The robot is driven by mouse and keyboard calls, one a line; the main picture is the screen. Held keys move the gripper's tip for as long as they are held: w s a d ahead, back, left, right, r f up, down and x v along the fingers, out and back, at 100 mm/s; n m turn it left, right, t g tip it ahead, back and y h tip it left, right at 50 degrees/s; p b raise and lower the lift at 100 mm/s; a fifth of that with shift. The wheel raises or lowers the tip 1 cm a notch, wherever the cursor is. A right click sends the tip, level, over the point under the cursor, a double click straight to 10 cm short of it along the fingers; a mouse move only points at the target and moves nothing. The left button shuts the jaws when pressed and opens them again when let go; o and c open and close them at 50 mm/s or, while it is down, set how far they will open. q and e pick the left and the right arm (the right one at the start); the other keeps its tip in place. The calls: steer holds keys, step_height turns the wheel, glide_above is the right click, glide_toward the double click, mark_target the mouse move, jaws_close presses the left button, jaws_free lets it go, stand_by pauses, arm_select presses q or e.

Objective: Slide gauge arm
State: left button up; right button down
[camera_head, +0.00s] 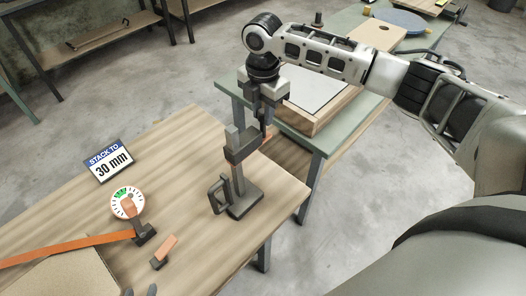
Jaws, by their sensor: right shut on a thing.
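A dark gauge stand has a flat base (245,203), an upright post (238,172) and a side handle (216,196). Its dark sliding gauge arm (240,149) sits high on the post, with a small orange part at its right end. My right gripper (266,124) points down from above and is shut on the right end of the gauge arm; the fingers hide part of the contact.
On the wooden table (185,150) are a "STACK TO 30 mm" sign (109,161), a round dial (127,203), an orange-topped block (165,249), an orange strip (60,248) and a brown board (65,278). A green table (310,135) with a framed tray stands behind.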

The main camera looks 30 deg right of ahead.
steer(key=c, duration=1.2)
jaws_free()
steer(key=shift+r, duration=0.15)
steer(key=shift+r, duration=3.5)
